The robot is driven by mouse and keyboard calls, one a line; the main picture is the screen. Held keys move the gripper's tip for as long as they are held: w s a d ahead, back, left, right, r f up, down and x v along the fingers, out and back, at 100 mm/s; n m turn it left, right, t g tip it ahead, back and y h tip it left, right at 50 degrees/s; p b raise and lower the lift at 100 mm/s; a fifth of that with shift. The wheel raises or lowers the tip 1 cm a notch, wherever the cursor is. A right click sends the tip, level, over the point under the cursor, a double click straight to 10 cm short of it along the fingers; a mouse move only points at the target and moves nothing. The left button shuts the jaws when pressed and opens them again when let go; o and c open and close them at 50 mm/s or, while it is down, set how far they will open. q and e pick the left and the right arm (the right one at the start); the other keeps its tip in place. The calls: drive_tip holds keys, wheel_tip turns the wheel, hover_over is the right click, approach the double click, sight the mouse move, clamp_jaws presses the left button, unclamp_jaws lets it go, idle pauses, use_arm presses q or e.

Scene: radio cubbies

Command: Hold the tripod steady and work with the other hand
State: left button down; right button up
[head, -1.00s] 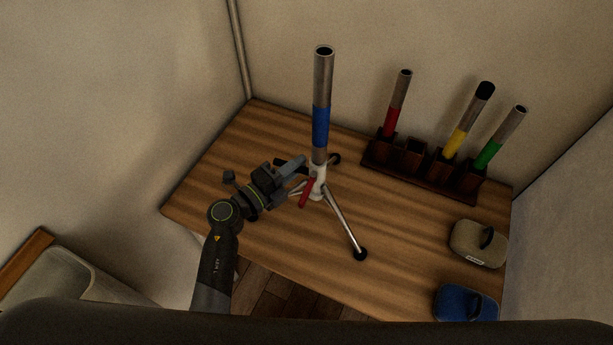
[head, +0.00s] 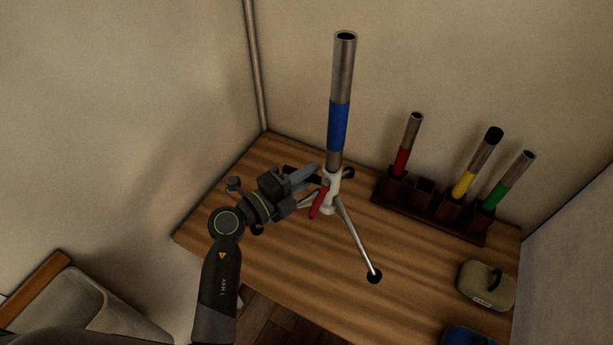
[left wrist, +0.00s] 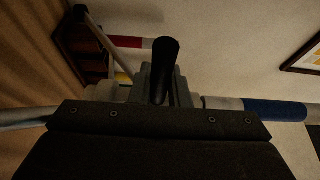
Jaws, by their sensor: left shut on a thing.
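The tripod (head: 333,190) stands on the wooden table with a white hub, a red lever (head: 316,207) and thin metal legs with black feet. A grey tube with a blue band (head: 338,125) rises nearly upright from its hub. My left gripper (head: 308,182) comes from the left and is shut on the tripod at its hub; the exact contact is partly hidden. In the left wrist view a black cylinder (left wrist: 166,70) stands up in front of the fingers, and the blue band (left wrist: 275,110) lies to the right. My right gripper is not in view.
A dark rack (head: 425,212) at the back right holds red-, yellow- and green-banded tubes, with one slot empty. A beige case (head: 486,285) and a partly cut-off blue case (head: 470,337) lie at the right front. Walls enclose the table (head: 300,275); its front middle is clear.

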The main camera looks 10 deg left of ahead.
use_arm(q)
wheel_tip(320, 180, down, 10)
drive_tip(key=b, duration=0.6)
idle(1.9)
drive_tip(key=shift+r, duration=0.1)
